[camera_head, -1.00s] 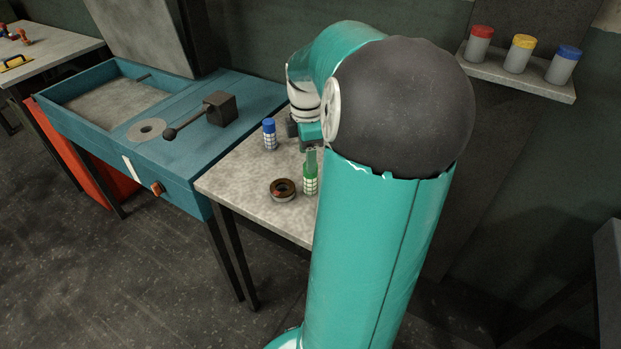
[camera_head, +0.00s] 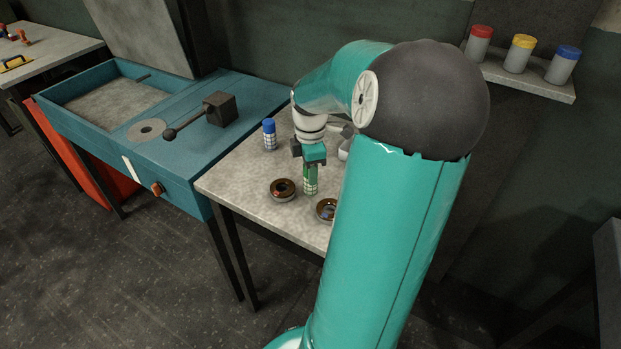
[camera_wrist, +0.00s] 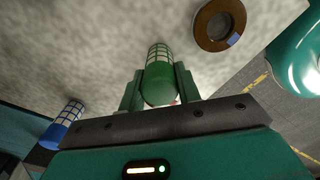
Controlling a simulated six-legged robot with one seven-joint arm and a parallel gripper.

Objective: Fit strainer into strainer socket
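The green-capped strainer (camera_head: 310,184) stands with its pale mesh end down at the table, close to upright in the head view. My gripper (camera_head: 312,164) is above it with fingers pointing down around its cap. In the wrist view the green cap (camera_wrist: 159,86) lies between my two fingers (camera_wrist: 160,92); any gap is too small to judge whether they grip it. One ring-shaped socket (camera_head: 283,190) with a red mark sits just left of the strainer. Another socket (camera_head: 326,210), partly behind my arm, shows a blue mark in the wrist view (camera_wrist: 219,25).
A blue-capped strainer (camera_head: 270,134) stands on the grey table (camera_head: 235,180) at the back left. A blue bench (camera_head: 180,160) with a lever adjoins on the left. A wall shelf (camera_head: 520,75) holds red, yellow and blue capped pieces. Part of a pale object shows behind my arm.

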